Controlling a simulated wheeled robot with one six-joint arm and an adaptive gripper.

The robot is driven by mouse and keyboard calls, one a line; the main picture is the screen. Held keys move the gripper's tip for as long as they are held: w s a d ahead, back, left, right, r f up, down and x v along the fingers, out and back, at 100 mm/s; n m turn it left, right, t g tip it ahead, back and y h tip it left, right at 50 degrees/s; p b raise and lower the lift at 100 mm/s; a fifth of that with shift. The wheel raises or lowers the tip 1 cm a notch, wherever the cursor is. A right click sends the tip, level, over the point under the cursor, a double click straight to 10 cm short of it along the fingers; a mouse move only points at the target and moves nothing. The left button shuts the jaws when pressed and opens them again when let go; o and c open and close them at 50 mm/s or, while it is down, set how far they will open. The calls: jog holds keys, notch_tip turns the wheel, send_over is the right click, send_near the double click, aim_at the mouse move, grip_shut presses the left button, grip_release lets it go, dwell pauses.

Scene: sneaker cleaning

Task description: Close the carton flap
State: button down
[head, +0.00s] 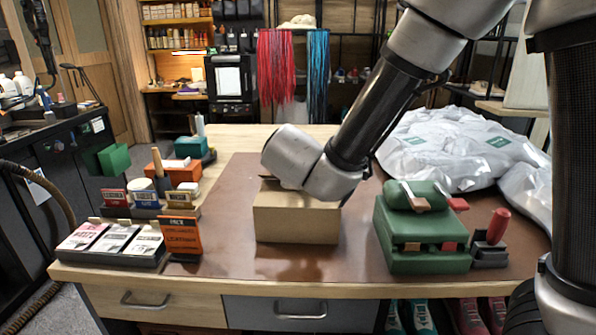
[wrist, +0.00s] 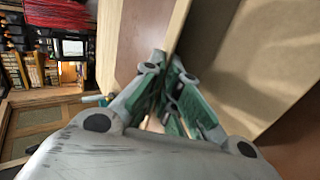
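The brown cardboard carton (head: 296,222) stands in the middle of the brown mat. Its front wall faces the head camera, and my wrist hides much of its top. In the head view my gripper's fingers are hidden behind my wrist and the carton. In the wrist view my gripper (wrist: 167,62) shows two grey fingers with green pads, their tips close together. The tips are at a pale cardboard edge (wrist: 175,27), with a broad brown carton surface (wrist: 235,60) to its right. I cannot tell whether the edge is between the tips, or which flap it belongs to.
A green case (head: 425,232) and a red-handled tool (head: 495,230) stand right of the carton. White plastic bags (head: 455,148) lie behind them. Small boxes in a dark rack (head: 110,250) and an orange packet (head: 181,236) stand to the left. The mat (head: 225,215) is clear beside the carton.

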jog(key=shift+s+f+t, duration=0.3)
jog(key=shift+f+t, duration=0.35)
jog(key=shift+t, duration=0.55)
jog(key=c, duration=1.7)
grip_release()
jog(key=shift+f, duration=0.1)
